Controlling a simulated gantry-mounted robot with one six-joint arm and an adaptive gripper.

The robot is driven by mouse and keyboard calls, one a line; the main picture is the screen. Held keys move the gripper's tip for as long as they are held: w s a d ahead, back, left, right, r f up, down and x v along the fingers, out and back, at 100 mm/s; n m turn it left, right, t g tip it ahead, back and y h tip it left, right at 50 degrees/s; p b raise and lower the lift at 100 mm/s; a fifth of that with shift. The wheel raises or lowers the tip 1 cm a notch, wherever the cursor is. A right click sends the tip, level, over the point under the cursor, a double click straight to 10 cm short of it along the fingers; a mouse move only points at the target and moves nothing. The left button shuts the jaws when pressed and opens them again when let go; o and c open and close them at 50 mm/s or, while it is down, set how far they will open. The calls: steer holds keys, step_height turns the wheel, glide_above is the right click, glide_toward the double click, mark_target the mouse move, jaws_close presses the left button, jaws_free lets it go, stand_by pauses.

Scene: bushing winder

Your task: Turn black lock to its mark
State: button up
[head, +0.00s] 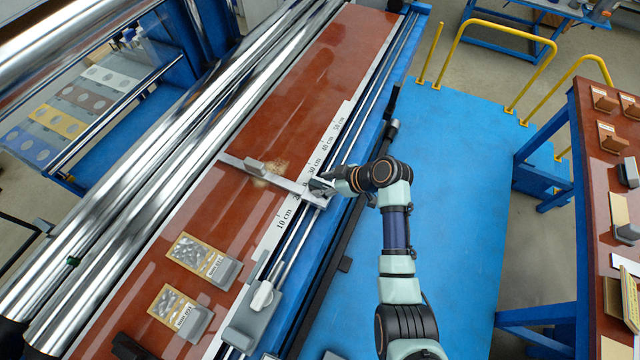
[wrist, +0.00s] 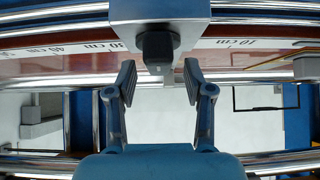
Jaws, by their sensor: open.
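The black lock (wrist: 157,46) is a small dark block on a grey metal carriage (wrist: 187,14) in the wrist view. It stands just beyond my fingertips and centred between them. In the head view the carriage end of a long metal crossbar (head: 290,184) sits on the rail, and my gripper (head: 328,182) reaches it from the right, mostly hiding the lock. My gripper is also in the wrist view (wrist: 160,82), open, with one finger on each side and nothing between them. I cannot make out the lock's mark.
A printed cm scale (head: 284,215) runs along the red-brown table (head: 235,135) beside the rails. A grey block with a white lever (head: 262,296) sits nearer on the rail. Two trays of metal parts (head: 198,257) (head: 180,309) lie on the table. Large shiny rollers (head: 150,190) run along the left.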

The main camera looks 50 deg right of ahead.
steer(key=v, duration=1)
steer(key=w+a+r+m+h, duration=0.1)
steer(key=w+a+r, duration=0.15)
steer(key=a, duration=0.75)
steer(key=w+a+r+m+h, duration=0.15)
steer(key=w+a, duration=0.25)
steer(key=a, duration=0.6)
steer(key=s+a+r+m+t, duration=0.1)
steer(key=s+a+r+t, duration=0.35)
steer(key=a+r, duration=0.75)
step_height(320, 180, up, 16)
steer(key=a+p, duration=0.1)
steer(key=p, duration=1.7)
steer(key=shift+s+a, duration=0.2)
steer(key=shift+a, duration=0.05)
